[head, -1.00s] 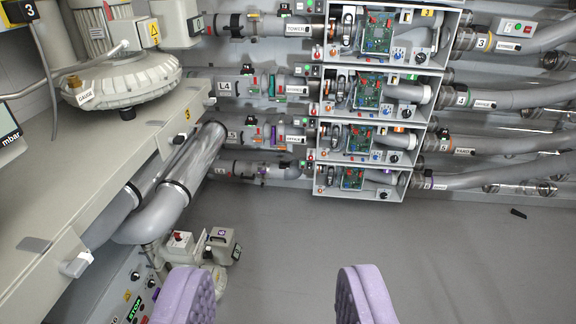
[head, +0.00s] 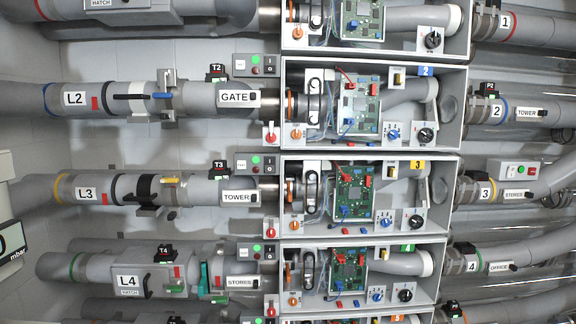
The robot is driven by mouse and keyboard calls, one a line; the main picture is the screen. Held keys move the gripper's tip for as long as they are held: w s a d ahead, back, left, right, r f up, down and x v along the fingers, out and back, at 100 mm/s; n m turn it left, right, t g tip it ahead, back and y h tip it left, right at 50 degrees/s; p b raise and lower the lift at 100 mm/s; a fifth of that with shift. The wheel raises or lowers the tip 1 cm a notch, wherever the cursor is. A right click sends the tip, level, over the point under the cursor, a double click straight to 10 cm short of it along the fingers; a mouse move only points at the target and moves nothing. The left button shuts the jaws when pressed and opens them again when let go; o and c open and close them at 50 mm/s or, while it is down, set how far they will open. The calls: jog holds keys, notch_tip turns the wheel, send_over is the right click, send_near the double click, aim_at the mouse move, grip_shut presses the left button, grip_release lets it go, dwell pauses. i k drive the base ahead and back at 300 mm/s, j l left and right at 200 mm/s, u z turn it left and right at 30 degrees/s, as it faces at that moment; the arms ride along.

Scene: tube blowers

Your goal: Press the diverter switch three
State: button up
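Inside are a green circuit board (head: 353,193), a small pale-yellow switch (head: 391,171), an orange knob (head: 296,223), a blue knob (head: 386,222) and a black knob (head: 415,222). A small grey control box (head: 255,164) with a green button is at its upper left. I cannot read which of these controls is the diverter switch. My gripper is not in view.
Similar cabinets sit above and below, with labels 2 (head: 426,71) and 4 (head: 408,247). Pipes L2 (head: 75,99), L3 (head: 88,194) and L4 (head: 128,281) run in from the left. More pipes leave on the right, with a red and green button box (head: 519,170).

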aim_at(269, 162)
jog(key=i+u, duration=0.15)
jog(key=i, duration=0.3)
jog(key=i+l+u, duration=0.1)
jog(key=i, duration=0.4)
jog(key=i+l+u, duration=0.15)
jog(key=i, duration=0.3)
jog(key=i+l+u, duration=0.15)
jog(key=i, duration=0.3)
